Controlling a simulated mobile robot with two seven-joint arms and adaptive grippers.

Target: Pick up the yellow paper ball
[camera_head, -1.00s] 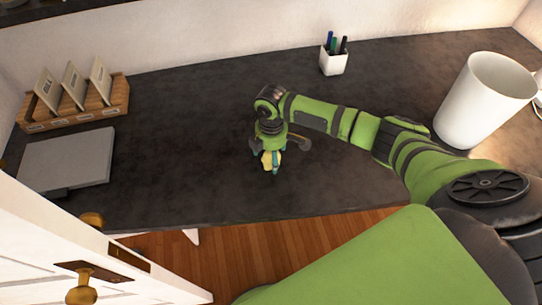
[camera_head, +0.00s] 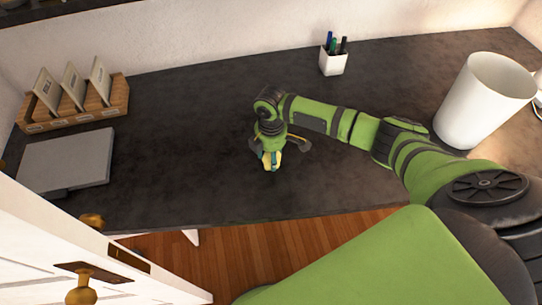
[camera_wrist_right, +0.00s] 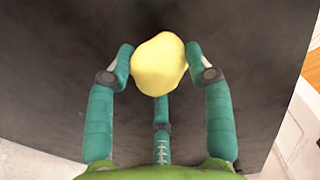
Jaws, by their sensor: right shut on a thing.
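The yellow paper ball (camera_wrist_right: 160,65) is a pale yellow, uneven lump between the fingers of my right gripper (camera_wrist_right: 160,68) in the right wrist view. The teal fingers touch it on both sides, so the gripper is shut on it. In the head view the right gripper (camera_head: 271,160) points down over the dark desk, and a bit of the yellow ball (camera_head: 267,161) shows at its fingertips. I cannot tell whether the ball still touches the desk. My left gripper is not in view.
The dark desk (camera_head: 190,130) is bare around the gripper. A wooden file rack (camera_head: 75,113) and grey laptop-like slab (camera_head: 68,160) lie left. A pen cup (camera_head: 333,63) stands at the back, a large white bin (camera_head: 483,100) at right. A white door (camera_head: 60,240) stands front left.

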